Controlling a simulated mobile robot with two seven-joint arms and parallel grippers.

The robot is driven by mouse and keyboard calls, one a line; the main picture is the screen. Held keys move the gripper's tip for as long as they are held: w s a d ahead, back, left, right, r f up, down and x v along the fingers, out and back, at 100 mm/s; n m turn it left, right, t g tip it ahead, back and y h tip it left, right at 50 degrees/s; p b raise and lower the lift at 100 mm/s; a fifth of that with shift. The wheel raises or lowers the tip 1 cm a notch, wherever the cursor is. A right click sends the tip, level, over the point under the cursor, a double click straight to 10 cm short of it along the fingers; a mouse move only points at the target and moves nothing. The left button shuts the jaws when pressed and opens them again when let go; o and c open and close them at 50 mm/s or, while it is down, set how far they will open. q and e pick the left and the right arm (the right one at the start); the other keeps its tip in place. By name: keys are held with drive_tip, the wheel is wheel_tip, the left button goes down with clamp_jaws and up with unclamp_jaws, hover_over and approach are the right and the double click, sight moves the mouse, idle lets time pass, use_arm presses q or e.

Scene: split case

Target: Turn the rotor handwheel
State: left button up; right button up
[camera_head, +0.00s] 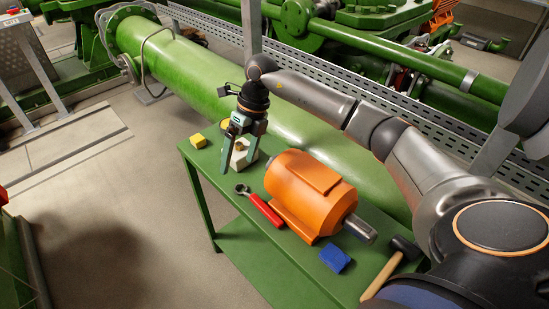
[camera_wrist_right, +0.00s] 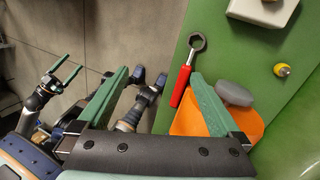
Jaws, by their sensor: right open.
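No handwheel shows clearly in either view. An orange motor-like body (camera_head: 312,190) with a grey shaft (camera_head: 359,229) lies on the green table (camera_head: 218,208). My right gripper (camera_head: 236,160) is open, over the table's far left end, left of the orange body. It overlaps a pale block (camera_head: 246,158) in the picture; contact cannot be told. In the right wrist view its teal fingers (camera_wrist_right: 160,88) are wide apart with nothing held, and part of the orange body (camera_wrist_right: 187,120) shows by the right finger. My left gripper (camera_wrist_right: 64,72) shows there with fingers apart.
A large green pipe (camera_head: 185,70) runs behind. Floor left of the table (camera_head: 110,220) is clear.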

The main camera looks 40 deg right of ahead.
sight(275, 156)
drive_tip(key=d+r+m+h, duration=0.2)
drive_tip(key=d+r+h, duration=0.25)
drive_tip(key=d, duration=0.65)
drive_tip(key=shift+y, duration=0.25)
drive_tip(key=f, duration=0.5)
drive_tip(key=f+p, duration=0.1)
drive_tip(key=f, duration=0.5)
drive_tip(key=shift+s+a+f, duration=0.1)
drive_tip(key=shift+a+f, duration=0.1)
drive_tip(key=shift+f, duration=0.1)
drive_tip(key=c, duration=1.2)
drive_tip(key=shift+c, duration=0.2)
drive_tip(key=shift+d, duration=0.1)
